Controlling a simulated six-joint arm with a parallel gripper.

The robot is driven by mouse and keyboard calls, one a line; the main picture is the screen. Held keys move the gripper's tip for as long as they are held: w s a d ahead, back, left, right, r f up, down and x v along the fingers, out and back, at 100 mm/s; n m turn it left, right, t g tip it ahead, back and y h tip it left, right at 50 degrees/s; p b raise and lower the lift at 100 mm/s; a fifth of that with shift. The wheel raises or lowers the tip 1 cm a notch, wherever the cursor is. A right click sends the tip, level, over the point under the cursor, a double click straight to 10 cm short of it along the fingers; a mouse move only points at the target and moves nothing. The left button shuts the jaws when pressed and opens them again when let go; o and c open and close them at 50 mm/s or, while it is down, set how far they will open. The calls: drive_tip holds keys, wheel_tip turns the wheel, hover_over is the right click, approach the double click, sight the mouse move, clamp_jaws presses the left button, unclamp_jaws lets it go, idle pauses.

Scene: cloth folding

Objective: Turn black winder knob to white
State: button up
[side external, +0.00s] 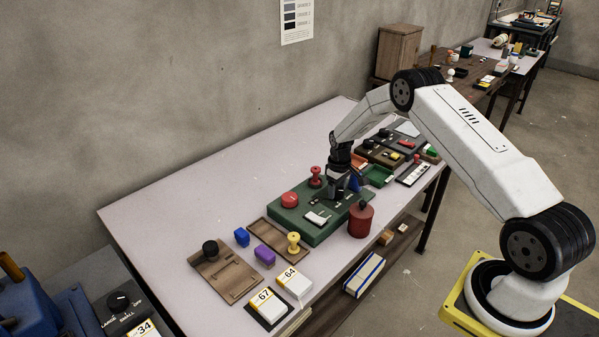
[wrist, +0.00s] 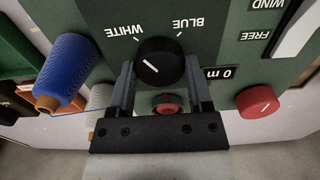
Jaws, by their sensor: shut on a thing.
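The black winder knob (wrist: 160,62) is on the dark green panel (wrist: 222,62). The printed words WHITE (wrist: 124,32) and BLUE (wrist: 188,23) appear upside down beside it, each with a tick mark. The knob's short white line slants toward upper left in the wrist view, roughly toward the WHITE side. My gripper (wrist: 160,75) is shut on the knob, one finger on each side. In the side view my gripper (side external: 338,192) points down at the green winder box (side external: 312,226); the knob is hidden there.
A blue thread spool (wrist: 68,72) stands close to the left finger. A red knob (wrist: 258,102) is on the right of the panel. A red canister (side external: 361,221) stands in front of the box. The table's back left (side external: 190,195) is clear.

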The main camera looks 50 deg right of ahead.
sight(337, 190)
drive_tip(key=shift+n, duration=1.1)
drive_tip(key=o, duration=1.3)
drive_tip(key=shift+r, duration=0.15)
drive_tip(key=shift+r, duration=3.8)
drive_tip(key=shift+a, duration=0.1)
